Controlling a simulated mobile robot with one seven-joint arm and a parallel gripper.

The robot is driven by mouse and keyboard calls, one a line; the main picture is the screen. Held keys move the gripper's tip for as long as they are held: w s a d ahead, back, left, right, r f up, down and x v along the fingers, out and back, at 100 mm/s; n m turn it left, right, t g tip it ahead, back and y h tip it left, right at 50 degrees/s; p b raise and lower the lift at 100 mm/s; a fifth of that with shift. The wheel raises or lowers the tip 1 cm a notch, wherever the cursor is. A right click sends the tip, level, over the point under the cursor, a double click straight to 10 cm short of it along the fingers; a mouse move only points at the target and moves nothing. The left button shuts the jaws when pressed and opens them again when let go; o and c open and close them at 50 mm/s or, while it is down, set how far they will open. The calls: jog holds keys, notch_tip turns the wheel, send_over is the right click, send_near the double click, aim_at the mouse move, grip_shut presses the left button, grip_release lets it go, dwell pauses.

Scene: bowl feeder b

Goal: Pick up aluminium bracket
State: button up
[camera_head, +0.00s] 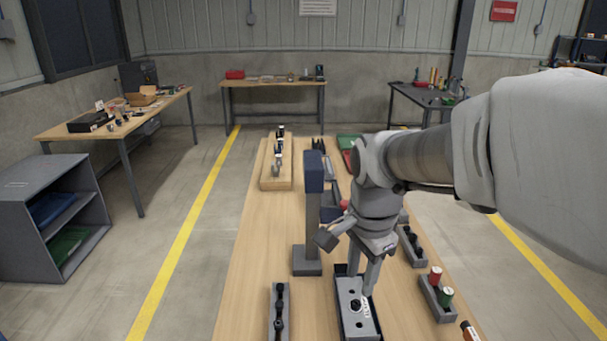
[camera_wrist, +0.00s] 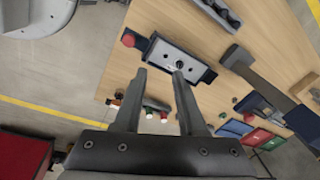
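The aluminium bracket looks to be a light grey plate (camera_head: 352,298) with holes and a small dark round part on it. It sits in a dark tray (camera_head: 343,324) near the front of the bench. The plate also shows in the wrist view (camera_wrist: 170,57), just beyond the fingertips. My gripper (camera_head: 360,283) points down over the plate, and its fingers look close to it. In the wrist view my gripper (camera_wrist: 159,72) is open, with nothing between the fingers. The right finger covers part of the plate's edge. I cannot tell whether a fingertip touches it.
A dark grey post (camera_head: 313,215) stands just behind and left of the tray. A rack of dark parts (camera_head: 279,310) lies left. A holder with red and green parts (camera_head: 438,298) is right. A wooden block (camera_head: 267,178) stands farther back. The bench's left middle is clear.

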jog(key=w+d+f+m+g, duration=0.2)
jog(key=w+d+f+m, duration=0.1)
jog(key=m, duration=0.2)
send_near(365, 332)
jog(key=s, duration=0.2)
jog(key=s+a+f, duration=0.1)
jog(key=shift+s+a, duration=0.1)
jog(key=shift+s, duration=0.1)
jog(key=shift+f, duration=2.4)
grip_shut()
jog(key=shift+w, duration=0.1)
